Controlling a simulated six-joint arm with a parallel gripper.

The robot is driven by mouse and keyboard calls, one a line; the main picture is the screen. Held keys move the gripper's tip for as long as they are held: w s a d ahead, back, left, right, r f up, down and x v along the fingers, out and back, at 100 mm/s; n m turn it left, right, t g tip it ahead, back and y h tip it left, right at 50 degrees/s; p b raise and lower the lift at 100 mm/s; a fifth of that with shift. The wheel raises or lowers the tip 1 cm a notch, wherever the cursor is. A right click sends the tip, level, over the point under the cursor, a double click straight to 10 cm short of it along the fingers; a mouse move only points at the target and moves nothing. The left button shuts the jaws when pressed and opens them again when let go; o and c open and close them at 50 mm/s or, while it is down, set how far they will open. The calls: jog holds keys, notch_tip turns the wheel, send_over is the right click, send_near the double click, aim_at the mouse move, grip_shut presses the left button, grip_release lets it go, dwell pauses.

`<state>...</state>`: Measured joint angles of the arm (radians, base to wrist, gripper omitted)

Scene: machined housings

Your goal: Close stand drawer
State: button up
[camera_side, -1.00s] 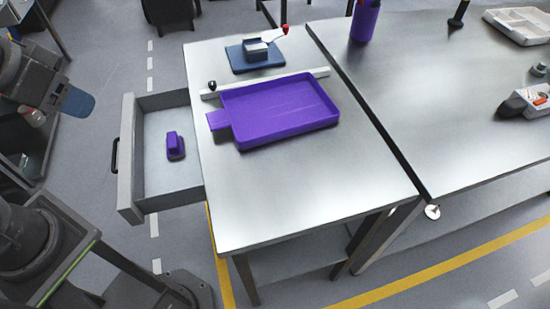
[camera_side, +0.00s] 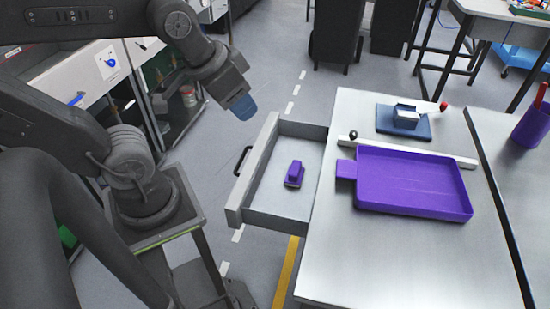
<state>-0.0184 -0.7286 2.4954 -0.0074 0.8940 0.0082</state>
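The stand drawer (camera_side: 262,211) is pulled out from the left side of the metal stand table (camera_side: 345,262). A black handle (camera_side: 242,160) is on its front panel. A small purple part (camera_side: 294,174) lies inside the drawer. My gripper (camera_side: 240,103) is above and just behind the drawer's handle side, apart from it in the picture. Its blue end points down and right. I see nothing held in it, and its fingers are too small and merged to tell open from shut.
A purple tray (camera_side: 462,208) sits on the table beside a white bar (camera_side: 455,156). A blue fixture (camera_side: 415,130) with a red-knobbed lever stands behind. A purple cup (camera_side: 530,128) is on the neighbouring table at right. Open floor lies around the drawer's front.

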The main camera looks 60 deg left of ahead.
jog(key=w+a+f+n+g+h, duration=0.1)
jog(key=w+a+f+n+g, duration=0.2)
jog(key=a+f, duration=0.8)
jog(key=w+a+f+n+g+h, duration=0.1)
jog(key=w+a+f+n, duration=0.4)
jog(key=a+f, duration=0.6)
jog(key=shift+n, duration=0.4)
jog(key=x, duration=0.3)
jog(key=a+x, duration=0.1)
jog(key=x, duration=0.3)
jog(key=s+a+x, duration=0.1)
jog(key=x, duration=0.2)
jog(key=shift+f, duration=0.5)
grip_shut()
